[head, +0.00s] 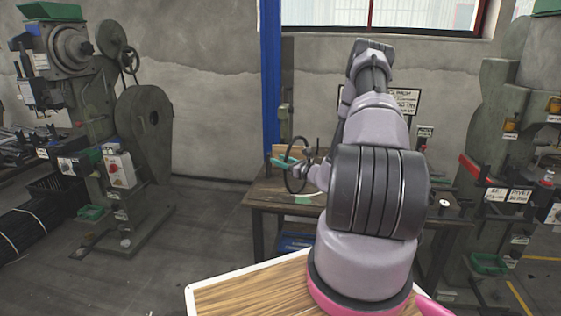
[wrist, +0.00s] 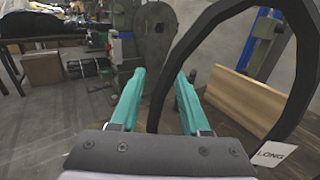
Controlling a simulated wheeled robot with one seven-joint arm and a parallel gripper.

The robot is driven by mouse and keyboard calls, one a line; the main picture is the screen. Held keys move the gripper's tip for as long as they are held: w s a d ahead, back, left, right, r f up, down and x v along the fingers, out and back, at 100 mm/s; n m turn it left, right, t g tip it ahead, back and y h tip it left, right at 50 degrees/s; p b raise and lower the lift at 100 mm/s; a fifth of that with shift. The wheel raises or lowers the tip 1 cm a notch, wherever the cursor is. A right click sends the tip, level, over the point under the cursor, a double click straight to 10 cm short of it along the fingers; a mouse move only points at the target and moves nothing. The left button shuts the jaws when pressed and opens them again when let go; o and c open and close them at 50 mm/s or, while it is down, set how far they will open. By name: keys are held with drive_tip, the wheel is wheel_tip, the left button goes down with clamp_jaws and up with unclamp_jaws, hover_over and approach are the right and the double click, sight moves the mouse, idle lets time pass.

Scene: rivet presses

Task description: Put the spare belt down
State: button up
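The spare belt, a thin black loop (head: 289,178), stands out large at the right of the wrist view (wrist: 303,70). In the head view it is upright at the left end of the wooden workbench (head: 270,197). My gripper (head: 284,161), with teal fingers, is at the loop. In the wrist view my gripper (wrist: 162,78) has its fingers apart. The loop's near strand passes between them with visible gaps, and its lower part is hidden behind the gripper body. I cannot tell what supports the belt. A white tag reading LONG (wrist: 272,154) is by its lower right.
A wooden board (wrist: 245,100) stands at the back of the bench. A green press (head: 140,150) stands left, another (head: 490,130) right. A blue post (head: 271,80) rises behind the bench. A green patch (head: 303,199) lies on the bench front. The floor between left press and bench is clear.

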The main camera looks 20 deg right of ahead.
drive_tip(key=shift+s+d+r, duration=0.1)
drive_tip(key=shift+s+r, duration=0.05)
drive_tip(key=v, duration=1.1)
drive_tip(key=s+a+r+n+g+y, duration=0.3)
drive_tip(key=s+a+r+n+g, duration=0.3)
drive_tip(key=a+r+n, duration=0.4)
drive_tip(key=s+a+r+n+g+y, duration=0.2)
drive_tip(key=s+a+r+n+g, duration=0.1)
drive_tip(key=a+r+n+g, duration=0.65)
drive_tip(key=s+r+n+t+h, duration=0.6)
drive_tip(key=s+r+n+h, duration=0.2)
drive_tip(key=s+r, duration=0.7)
drive_tip(key=shift+s+r+h, duration=0.3)
drive_tip(key=shift+r+h, duration=0.5)
drive_tip(key=shift+h, duration=0.1)
